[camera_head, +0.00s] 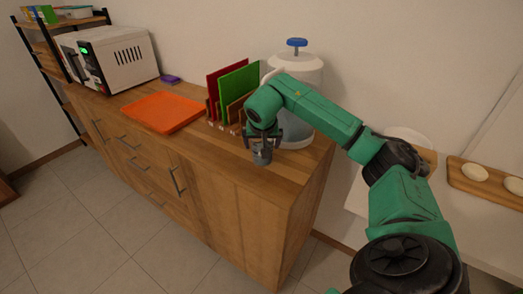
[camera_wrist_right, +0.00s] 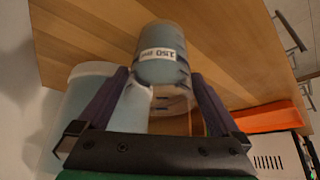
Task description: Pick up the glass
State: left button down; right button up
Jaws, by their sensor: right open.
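The glass (camera_head: 262,155) is a small grey-blue cup on the wooden counter, near its front edge, below my right gripper (camera_head: 261,138). In the wrist view the glass (camera_wrist_right: 162,55) carries a white label reading about "150" and sits between and just beyond the fingertips of my right gripper (camera_wrist_right: 160,80). The two dark fingers are spread, with a gap showing on each side of the glass, so the gripper is open. In the head view the gripper hides the glass's upper part. My left gripper is not in view.
A large water dispenser (camera_head: 297,75) with a blue knob stands right behind the glass. Upright red and green boards (camera_head: 239,88) in a rack stand to its left. An orange tray (camera_head: 162,111) and a white microwave (camera_head: 117,57) are further left. The counter's front strip is clear.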

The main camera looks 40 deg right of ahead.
jog(key=x, duration=0.3)
jog(key=shift+f, duration=0.15)
jog(key=c, duration=1.5)
